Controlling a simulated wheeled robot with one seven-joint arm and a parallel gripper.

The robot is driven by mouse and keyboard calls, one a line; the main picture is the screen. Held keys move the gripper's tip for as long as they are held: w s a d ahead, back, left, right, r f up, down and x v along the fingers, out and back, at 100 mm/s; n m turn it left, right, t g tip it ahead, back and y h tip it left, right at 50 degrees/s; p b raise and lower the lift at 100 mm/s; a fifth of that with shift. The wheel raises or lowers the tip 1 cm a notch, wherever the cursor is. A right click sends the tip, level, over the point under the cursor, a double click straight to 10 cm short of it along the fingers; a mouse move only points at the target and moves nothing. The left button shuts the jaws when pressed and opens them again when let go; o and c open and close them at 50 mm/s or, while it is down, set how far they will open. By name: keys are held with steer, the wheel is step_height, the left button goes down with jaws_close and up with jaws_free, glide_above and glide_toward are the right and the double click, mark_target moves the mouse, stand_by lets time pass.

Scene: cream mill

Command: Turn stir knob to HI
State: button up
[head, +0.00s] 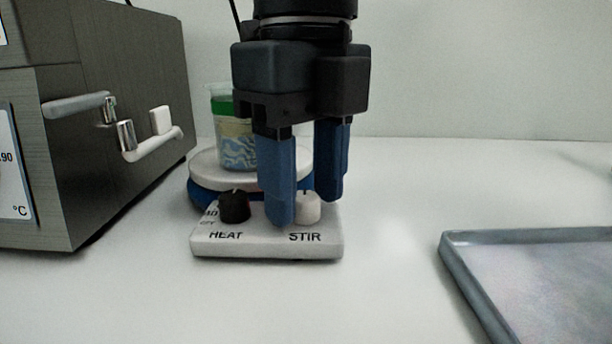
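The hot plate stirrer (265,245) stands on the white bench in the head view. Its front panel carries a black knob (234,207) above the word HEAT. A white knob (308,208) sits above the word STIR. My gripper (305,210) points down over the right side of the panel, its two blue fingers apart. One finger is in front and to the left of the white knob, partly covering it. The other is behind and to its right. I cannot tell whether they touch the knob. The knob's pointer and its HI mark cannot be made out.
A beaker (238,146) with layered green, pale and blue contents stands on the round plate (205,172) behind my gripper. A grey oven-like box (110,90) with handles is at left. A grey tray (462,278) lies at right, with clear bench between.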

mark_target(306, 197)
steer(key=shift+o, duration=0.2)
steer(key=shift+r, duration=0.1)
step_height(306, 197, up, 8)
steer(key=shift+f+p, duration=0.2)
steer(key=shift+p, duration=0.75)
steer(key=shift+s, duration=0.1)
